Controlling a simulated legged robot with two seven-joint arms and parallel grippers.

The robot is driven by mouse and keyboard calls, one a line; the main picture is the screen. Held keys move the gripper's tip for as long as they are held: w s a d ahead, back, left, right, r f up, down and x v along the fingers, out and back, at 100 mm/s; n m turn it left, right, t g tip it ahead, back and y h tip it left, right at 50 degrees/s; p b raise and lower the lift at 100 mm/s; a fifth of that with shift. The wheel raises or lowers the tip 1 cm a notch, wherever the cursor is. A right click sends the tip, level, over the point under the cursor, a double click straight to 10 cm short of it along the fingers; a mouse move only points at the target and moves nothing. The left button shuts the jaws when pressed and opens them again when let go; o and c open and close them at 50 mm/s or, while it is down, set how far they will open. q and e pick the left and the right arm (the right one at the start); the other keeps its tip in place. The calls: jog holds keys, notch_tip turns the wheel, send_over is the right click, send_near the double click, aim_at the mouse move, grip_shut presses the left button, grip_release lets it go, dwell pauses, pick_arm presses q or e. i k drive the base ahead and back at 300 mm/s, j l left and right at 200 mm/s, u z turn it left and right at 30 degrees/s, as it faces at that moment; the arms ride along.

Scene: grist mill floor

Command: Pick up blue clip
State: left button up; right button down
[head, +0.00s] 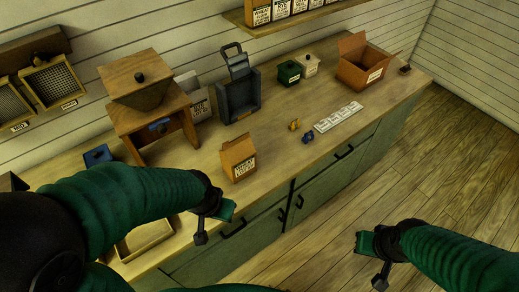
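The blue clip (308,137) lies on the wooden counter in the head view, right of centre. A yellow clip (294,125) lies just behind it to the left. My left gripper (222,212) is over the counter's front edge, to the left of and nearer than the blue clip, and apart from it. My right gripper (368,249) shows over the floor in front of the cabinet, below and right of the clip, and apart from it. Whether either gripper is open or shut is unclear. No object shows in either one.
A white label strip (338,117) lies right of the clips. An orange-brown paper bag (238,157) stands to their left. A black scale-like device (238,95), a green tin (289,73) and an open cardboard box (363,62) stand behind. The counter just before the clips is clear.

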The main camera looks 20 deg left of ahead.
aim_at(308, 135)
jog(key=i+l, duration=0.4)
jog(key=i+l+u, duration=0.1)
jog(key=i+l, duration=0.3)
jog(key=i, duration=0.25)
